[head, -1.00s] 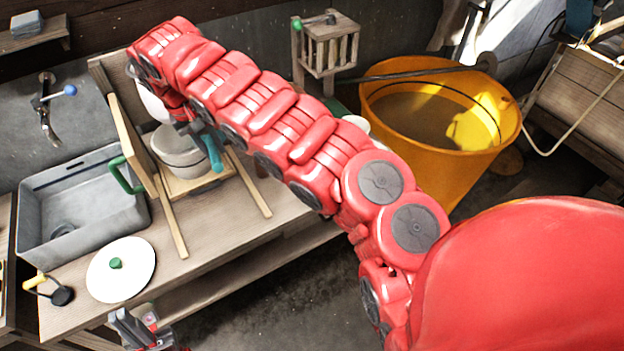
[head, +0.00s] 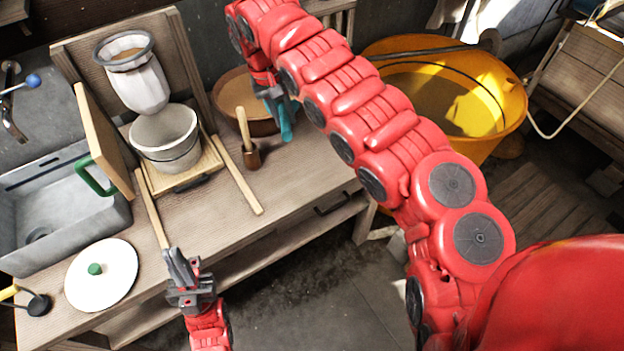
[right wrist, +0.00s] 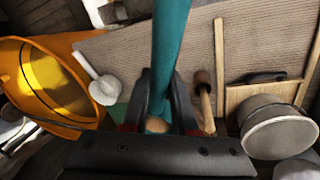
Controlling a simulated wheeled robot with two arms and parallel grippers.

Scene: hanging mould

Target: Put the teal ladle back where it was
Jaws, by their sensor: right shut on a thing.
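My right gripper (head: 268,92) is shut on the teal ladle (head: 285,122), above the table near the brown bowl (head: 232,88). In the right wrist view the teal handle (right wrist: 171,35) runs up between the two dark fingers (right wrist: 160,98). The ladle's lower end is hidden behind the fingers, so I cannot tell whether it touches anything. My left gripper (head: 183,268) is low in the head view, by the table's front edge, with no object visible in it. Its fingers look close together, but their gap is unclear.
A white lid (head: 102,275), a grey sink (head: 60,215) and a large yellow tub (head: 440,95) surround the area.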

